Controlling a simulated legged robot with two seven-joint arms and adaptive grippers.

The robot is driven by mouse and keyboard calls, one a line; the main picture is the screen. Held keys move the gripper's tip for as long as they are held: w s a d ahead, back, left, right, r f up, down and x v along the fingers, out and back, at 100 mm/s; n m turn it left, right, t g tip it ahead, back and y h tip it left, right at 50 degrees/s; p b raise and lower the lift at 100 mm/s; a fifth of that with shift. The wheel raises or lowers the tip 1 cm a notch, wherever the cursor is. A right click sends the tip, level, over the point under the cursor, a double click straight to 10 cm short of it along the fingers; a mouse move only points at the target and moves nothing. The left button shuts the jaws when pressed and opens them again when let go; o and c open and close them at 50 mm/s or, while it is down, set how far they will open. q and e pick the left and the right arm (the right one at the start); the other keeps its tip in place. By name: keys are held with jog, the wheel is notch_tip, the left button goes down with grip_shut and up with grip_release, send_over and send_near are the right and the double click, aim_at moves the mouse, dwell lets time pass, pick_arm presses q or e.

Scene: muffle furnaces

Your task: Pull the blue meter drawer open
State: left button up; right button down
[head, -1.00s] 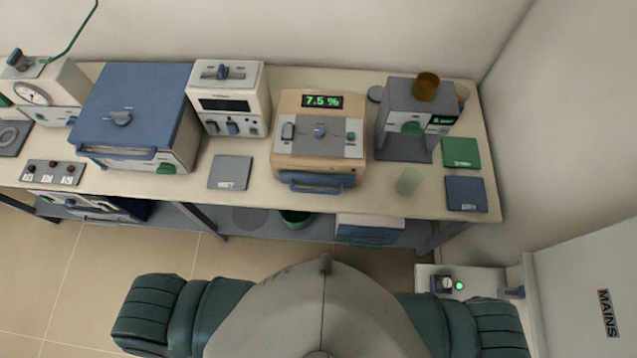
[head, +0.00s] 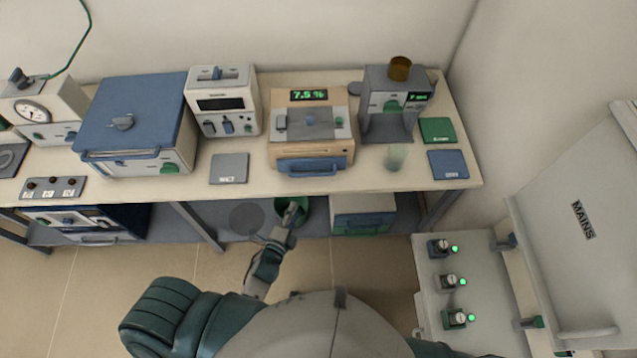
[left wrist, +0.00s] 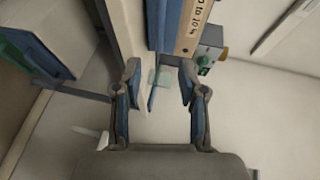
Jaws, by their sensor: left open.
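The tan meter (head: 311,125) with a green "7.5 %" display stands on the bench. Its drawer has a blue handle (head: 310,168) at the lower front, facing me. It appears closed. In the left wrist view the meter's tan face (left wrist: 190,32) shows sideways at the top, with blue drawer parts (left wrist: 155,30) to its left. My left gripper (head: 294,210) is in front of the bench's front edge, below and slightly left of the handle. My right gripper is out of view.
A clear cup (head: 397,158) stands right of the meter, before a grey device (head: 390,105). A grey pad (head: 229,168) lies left of the meter. A green bin (head: 290,208) is on the lower shelf. A mains box (head: 450,300) stands at the lower right.

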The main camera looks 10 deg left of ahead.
pick_arm(q)
send_near(313, 174)
jog(key=x, duration=0.6)
jog(key=f+x, duration=0.1)
jog(key=x, duration=0.2)
jog(key=shift+w+a, duration=0.2)
jog(key=shift+w+d+f, duration=0.1)
jog(key=shift+w+d, duration=0.15)
jog(key=shift+w, duration=0.2)
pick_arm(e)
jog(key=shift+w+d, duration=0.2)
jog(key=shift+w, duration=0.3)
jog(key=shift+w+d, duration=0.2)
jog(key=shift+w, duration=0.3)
pick_arm(q)
jog(key=c, duration=0.8)
jog(key=shift+a, duration=0.1)
grip_shut()
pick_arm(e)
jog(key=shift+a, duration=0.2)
